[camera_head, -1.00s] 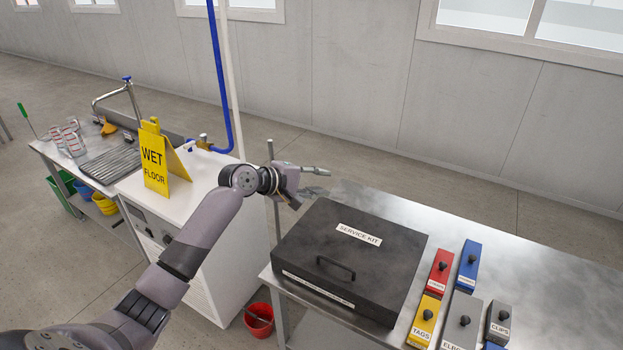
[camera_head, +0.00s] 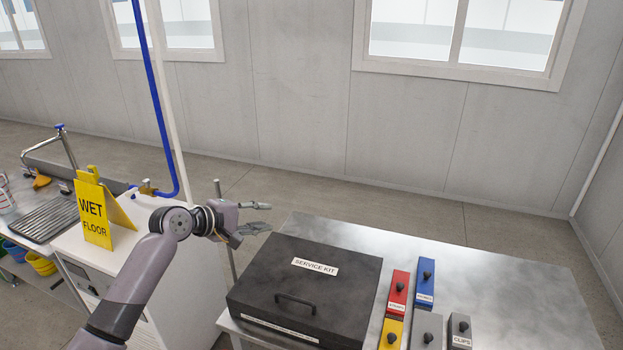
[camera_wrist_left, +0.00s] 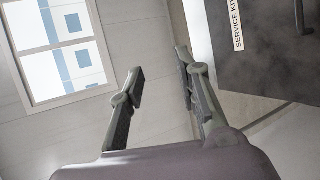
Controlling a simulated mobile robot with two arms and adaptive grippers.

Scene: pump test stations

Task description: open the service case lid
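The service case (camera_head: 345,289) is a flat black box with its lid shut. It lies on the left part of the metal table, with a "SERVICE KIT" label and a dark handle (camera_head: 296,301) on top. My left gripper (camera_head: 262,217) is open and empty, beyond the case's far left corner and apart from it. In the left wrist view its two fingers (camera_wrist_left: 158,74) are spread, with the case (camera_wrist_left: 262,45) at the upper right, its label and part of the handle showing. My right gripper is not in view.
Small red (camera_head: 398,291), blue (camera_head: 425,283), yellow and grey boxes with knobs stand right of the case. The metal table (camera_head: 520,290) is clear farther right. A yellow wet floor sign (camera_head: 93,212) stands on a white cabinet at left. A blue pipe (camera_head: 152,90) rises behind it.

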